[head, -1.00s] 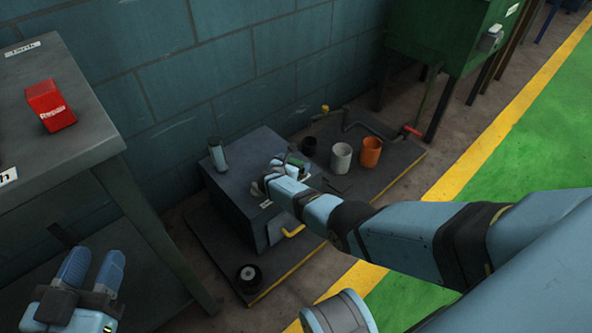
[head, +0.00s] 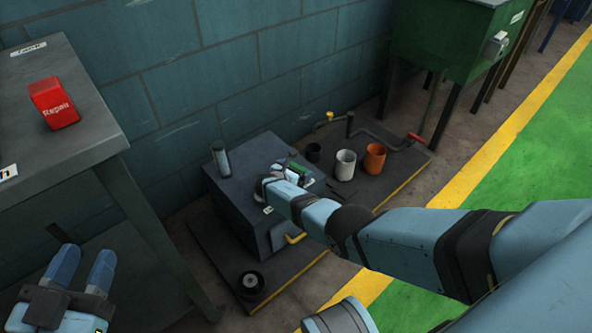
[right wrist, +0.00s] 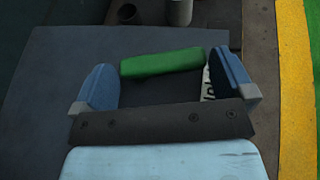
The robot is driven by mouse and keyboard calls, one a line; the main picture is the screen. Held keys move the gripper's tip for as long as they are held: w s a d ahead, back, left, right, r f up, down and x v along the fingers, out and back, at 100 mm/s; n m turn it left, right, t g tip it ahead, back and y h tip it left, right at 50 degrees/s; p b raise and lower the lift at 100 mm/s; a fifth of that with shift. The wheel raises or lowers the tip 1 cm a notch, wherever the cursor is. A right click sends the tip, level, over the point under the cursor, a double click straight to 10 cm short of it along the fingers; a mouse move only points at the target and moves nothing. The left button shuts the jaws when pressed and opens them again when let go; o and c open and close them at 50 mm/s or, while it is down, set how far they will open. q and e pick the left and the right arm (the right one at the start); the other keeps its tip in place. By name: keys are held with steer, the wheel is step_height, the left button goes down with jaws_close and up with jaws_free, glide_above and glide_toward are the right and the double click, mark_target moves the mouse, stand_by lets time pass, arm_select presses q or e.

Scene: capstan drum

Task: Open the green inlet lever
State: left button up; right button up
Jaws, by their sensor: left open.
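The green inlet lever (right wrist: 162,62) lies across the top of the dark box, between and just beyond the spread blue fingers of my right gripper (right wrist: 165,86). The fingers stand apart at either end of it, and I cannot tell whether either touches it. In the head view the green lever (head: 299,168) shows small at my right gripper (head: 291,174), partly hidden by it. A white label (right wrist: 208,88) is partly covered by the right-hand finger. My left gripper (head: 82,268) is open and empty at the lower left, far from the lever.
The dark box (head: 233,178) carries a grey cylinder (head: 220,158) and has a yellow handle (head: 295,238). Beside it are a white cup (head: 344,166), an orange cup (head: 374,160) and a red-handled pipe (head: 416,138). A workbench (head: 95,128) with a red box (head: 53,103) stands left.

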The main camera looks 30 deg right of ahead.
steer(key=shift+s+a+r+p, duration=0.15)
steer(key=shift+a+r+p, duration=0.05)
steer(key=shift+p, duration=0.15)
steer(key=p+v, duration=0.6)
steer(key=v, duration=0.2)
steer(key=shift+s+a+r, duration=0.15)
steer(key=shift+a+r, duration=0.1)
steer(key=p+v, duration=0.1)
steer(key=v, duration=0.2)
steer(key=shift+s+a+p, duration=0.2)
steer(key=shift+a+p, duration=0.15)
steer(key=shift+p, duration=0.05)
arm_select(q)
steer(key=shift+s+d+r+n+g+y, duration=0.2)
steer(key=shift+s+d+r+n, duration=0.2)
steer(key=shift+s+r+n, duration=0.55)
steer(key=shift+s+d+r+n+g+y, duration=0.2)
steer(key=shift+s+d+r+n, duration=0.3)
steer(key=shift+n, duration=0.75)
arm_select(e)
steer(key=shift+s+a, duration=0.15)
steer(key=shift+a, duration=0.25)
arm_select(q)
steer(key=shift+a, duration=0.1)
arm_select(e)
steer(key=shift+c, duration=0.2)
